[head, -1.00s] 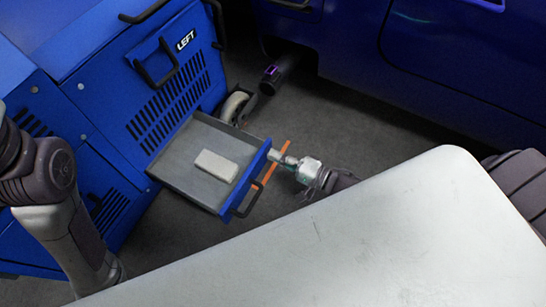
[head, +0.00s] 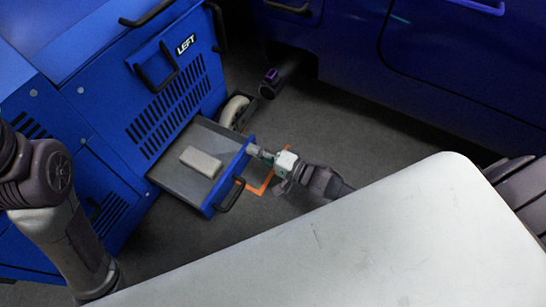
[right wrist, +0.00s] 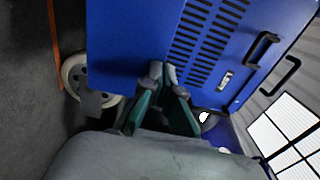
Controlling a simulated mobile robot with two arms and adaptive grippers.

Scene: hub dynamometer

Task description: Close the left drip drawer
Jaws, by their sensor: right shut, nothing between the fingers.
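The left drip drawer (head: 178,189) is a grey tray with a blue front and a dark handle (head: 232,196). It sticks out partly from the blue cabinet under the LEFT label. A pale block (head: 201,163) lies in it. My right gripper (head: 254,151) is shut and empty, with its fingertips at the far end of the drawer front, seemingly touching it. Its closed fingers also show in the right wrist view (right wrist: 161,72), before the blue cabinet. My left arm shows at the left, but its gripper is out of sight.
A white tabletop (head: 370,235) fills the lower right, close to my right arm. A caster wheel (head: 235,110) stands beside the drawer. Orange floor marking (head: 262,186) lies by the drawer front. A dark blue body (head: 420,60) stands at the back right.

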